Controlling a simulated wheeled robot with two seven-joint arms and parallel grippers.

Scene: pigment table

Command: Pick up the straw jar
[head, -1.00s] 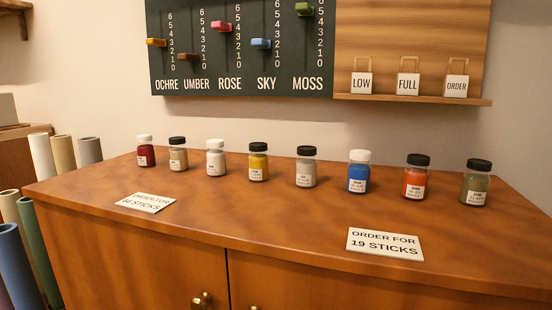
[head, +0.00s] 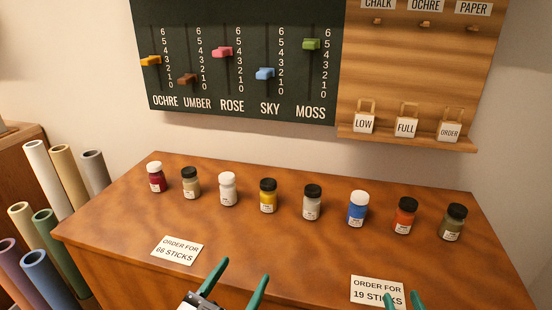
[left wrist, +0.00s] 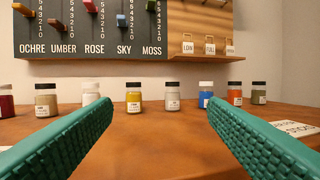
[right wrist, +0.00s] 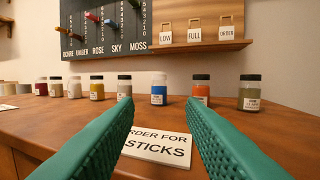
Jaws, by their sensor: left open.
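Several small labelled jars stand in a row on the brown cabinet top (head: 140,205). The label names are too small to read. A tan, straw-like jar (head: 191,187) with a black cap stands second from the left, and a yellow jar (head: 268,198) with a black cap stands fourth. I cannot tell from the labels which is the straw jar. My left gripper (head: 238,278) is open and empty, in front of the row near the front edge; its wrist view shows the tan jar (left wrist: 46,103) and yellow jar (left wrist: 134,104). My right gripper (head: 402,299) is open and empty, by the right card.
Other jars are crimson (head: 156,180), white (head: 227,193), grey (head: 312,205), blue (head: 357,211), orange (head: 404,218) and moss green (head: 453,225). Cards lie at left (head: 176,250) and right (head: 378,290). A slider board (head: 235,85) and shelf (head: 405,141) hang behind.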

